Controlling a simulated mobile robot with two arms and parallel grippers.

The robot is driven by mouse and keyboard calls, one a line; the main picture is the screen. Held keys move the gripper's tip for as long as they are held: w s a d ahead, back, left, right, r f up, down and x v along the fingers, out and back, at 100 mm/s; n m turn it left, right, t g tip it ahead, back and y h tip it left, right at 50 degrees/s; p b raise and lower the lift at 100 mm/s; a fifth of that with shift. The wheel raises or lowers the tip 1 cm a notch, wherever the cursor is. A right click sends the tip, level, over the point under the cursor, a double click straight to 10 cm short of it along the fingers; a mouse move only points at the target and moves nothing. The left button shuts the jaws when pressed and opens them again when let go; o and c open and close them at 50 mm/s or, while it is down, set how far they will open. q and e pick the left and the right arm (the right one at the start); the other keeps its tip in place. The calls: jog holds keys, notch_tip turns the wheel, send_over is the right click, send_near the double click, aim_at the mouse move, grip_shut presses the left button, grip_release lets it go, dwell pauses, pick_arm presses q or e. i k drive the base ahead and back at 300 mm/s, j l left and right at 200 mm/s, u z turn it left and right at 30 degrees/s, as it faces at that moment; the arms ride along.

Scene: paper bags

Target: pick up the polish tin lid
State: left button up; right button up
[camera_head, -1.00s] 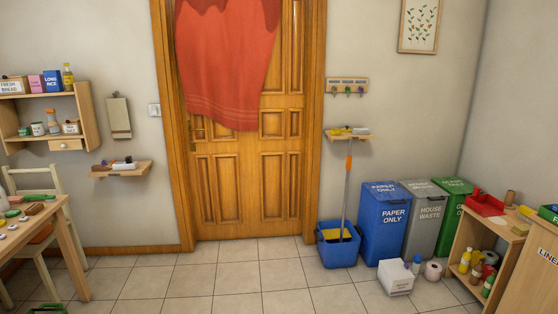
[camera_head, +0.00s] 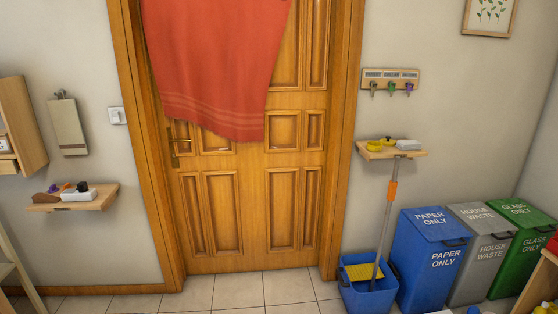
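I cannot make out a polish tin lid for certain in this view. A small wooden wall shelf (camera_head: 75,200) left of the door holds a brown item (camera_head: 46,198), small purple and orange pieces, a dark round item (camera_head: 82,187) and a white box (camera_head: 78,196). These are too small to tell apart well. Another small shelf (camera_head: 392,153) right of the door holds yellow items (camera_head: 381,144) and a pale grey block (camera_head: 408,145). Neither of my grippers is in view.
A wooden door (camera_head: 240,220) with a red cloth (camera_head: 215,70) stands ahead. A blue bucket (camera_head: 368,296) with a mop handle, then blue (camera_head: 425,250), grey (camera_head: 475,262) and green (camera_head: 530,245) bins stand right. The tiled floor (camera_head: 240,290) before the door is clear.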

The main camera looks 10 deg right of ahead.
aim_at(386, 141)
jog(key=i+z, duration=0.15)
jog(key=i, duration=0.5)
jog(key=i+j+z, duration=0.1)
jog(key=i, duration=0.6)
jog(key=i+j+z, duration=0.15)
jog(key=i, duration=0.5)
